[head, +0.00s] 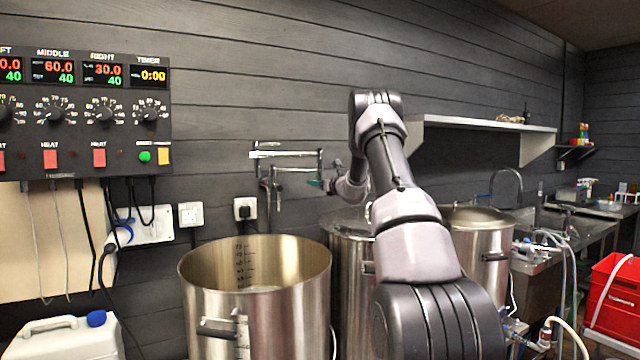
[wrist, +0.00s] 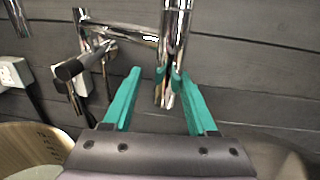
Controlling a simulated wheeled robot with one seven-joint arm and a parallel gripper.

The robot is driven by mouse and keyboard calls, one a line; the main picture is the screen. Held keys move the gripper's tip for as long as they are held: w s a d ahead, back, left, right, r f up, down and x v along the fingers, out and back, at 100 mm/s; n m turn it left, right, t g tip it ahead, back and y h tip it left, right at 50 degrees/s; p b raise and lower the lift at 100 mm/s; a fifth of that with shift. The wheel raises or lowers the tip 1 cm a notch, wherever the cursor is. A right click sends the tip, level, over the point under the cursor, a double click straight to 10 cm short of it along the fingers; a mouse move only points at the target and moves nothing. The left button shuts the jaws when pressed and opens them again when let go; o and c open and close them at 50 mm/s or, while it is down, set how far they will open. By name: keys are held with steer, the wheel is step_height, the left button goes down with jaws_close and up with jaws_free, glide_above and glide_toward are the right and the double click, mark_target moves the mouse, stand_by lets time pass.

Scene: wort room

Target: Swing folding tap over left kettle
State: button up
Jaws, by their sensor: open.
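The chrome folding tap (head: 285,153) is on the dark wall, above and behind the left kettle (head: 255,310). Its jointed arms reach right to an upright tube, and a downward pipe shows nearer the wall mount. My gripper (head: 324,184) is at the tap's right end, partly hidden by my arm. In the wrist view the teal fingers of my gripper (wrist: 158,74) are open, one on each side of the tap's upright chrome tube (wrist: 170,45). I cannot tell whether they touch it. The left kettle's rim (wrist: 30,140) shows at lower left.
The middle kettle (head: 345,275) stands partly behind my arm, with the right kettle (head: 485,245) beyond. A control panel (head: 85,115) hangs at left. Wall sockets (head: 244,208) sit under the tap. A shelf (head: 485,124) juts out at right.

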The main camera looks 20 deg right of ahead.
steer(key=shift+d+r, duration=0.1)
steer(key=shift+d, duration=0.05)
steer(key=shift+s, duration=0.1)
steer(key=shift+s+d, duration=0.15)
steer(key=shift+s, duration=0.15)
steer(key=s+d, duration=0.1)
steer(key=s, duration=0.9)
steer(key=shift+d, duration=0.25)
